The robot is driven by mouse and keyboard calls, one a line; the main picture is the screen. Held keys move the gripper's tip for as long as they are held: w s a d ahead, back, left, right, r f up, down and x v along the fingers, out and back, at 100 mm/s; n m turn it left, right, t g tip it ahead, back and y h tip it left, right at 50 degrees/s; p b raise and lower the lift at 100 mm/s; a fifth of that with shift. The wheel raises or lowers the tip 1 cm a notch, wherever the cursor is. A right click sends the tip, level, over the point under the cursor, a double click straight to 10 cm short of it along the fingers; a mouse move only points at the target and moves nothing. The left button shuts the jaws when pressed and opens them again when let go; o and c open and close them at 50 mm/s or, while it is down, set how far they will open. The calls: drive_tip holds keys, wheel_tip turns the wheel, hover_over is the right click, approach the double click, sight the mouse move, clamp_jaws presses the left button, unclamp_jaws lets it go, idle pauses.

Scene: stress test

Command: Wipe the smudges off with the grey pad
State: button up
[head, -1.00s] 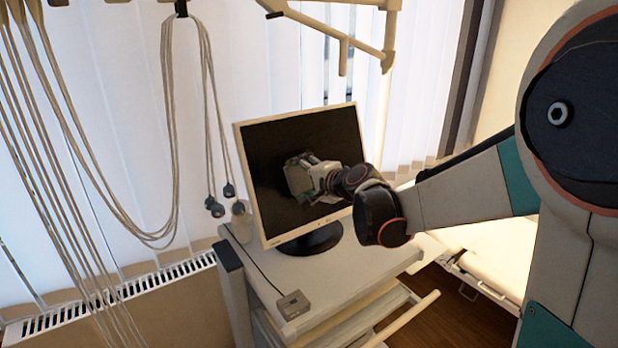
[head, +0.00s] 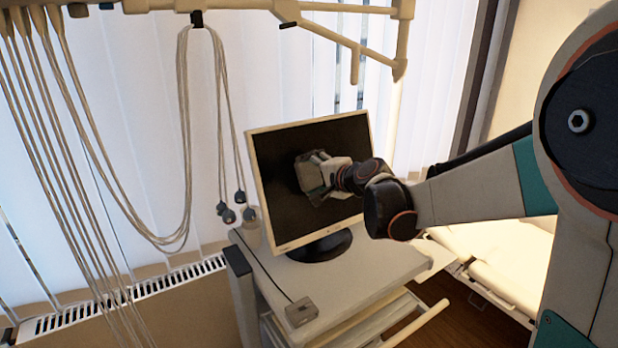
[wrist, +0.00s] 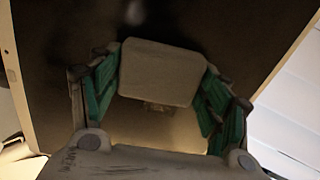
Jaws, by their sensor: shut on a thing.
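The monitor (head: 275,215) has a pale frame and a dark screen, and stands on a cart. My gripper (head: 325,178) is in front of the middle of the screen. It is shut on the grey pad (head: 308,174), which faces the screen; I cannot tell whether they touch. In the wrist view the pad (wrist: 162,72) sits between the green-lined fingers, with the dark screen (wrist: 60,40) behind it. A faint brownish smudge (wrist: 158,106) shows just below the pad. A pale blurred spot near the top edge may be a smudge or a reflection. The pad hides part of the screen.
The cart top (head: 345,285) holds a small grey box (head: 301,312) with a cable. Cables (head: 185,130) hang at the left from a pale overhead rail (head: 250,5). A radiator (head: 120,305) and blinds are behind. A pale bed (head: 500,265) is at the right.

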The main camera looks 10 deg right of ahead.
drive_tip(key=shift+w+d+b, duration=0.85)
drive_tip(key=shift+w+d, duration=0.6)
drive_tip(key=shift+d, duration=3.2)
drive_tip(key=shift+s+a, duration=0.55)
drive_tip(key=shift+a, duration=1.2)
drive_tip(key=shift+s+a, duration=0.55)
drive_tip(key=shift+a, duration=1.25)
drive_tip(key=shift+s+a, duration=0.55)
drive_tip(key=shift+a, duration=1.2)
drive_tip(key=shift+p+v, duration=0.75)
drive_tip(key=shift+v, duration=2.25)
drive_tip(key=shift+a, duration=0.1)
drive_tip(key=shift+p+v, duration=0.6)
drive_tip(key=shift+v, duration=0.95)
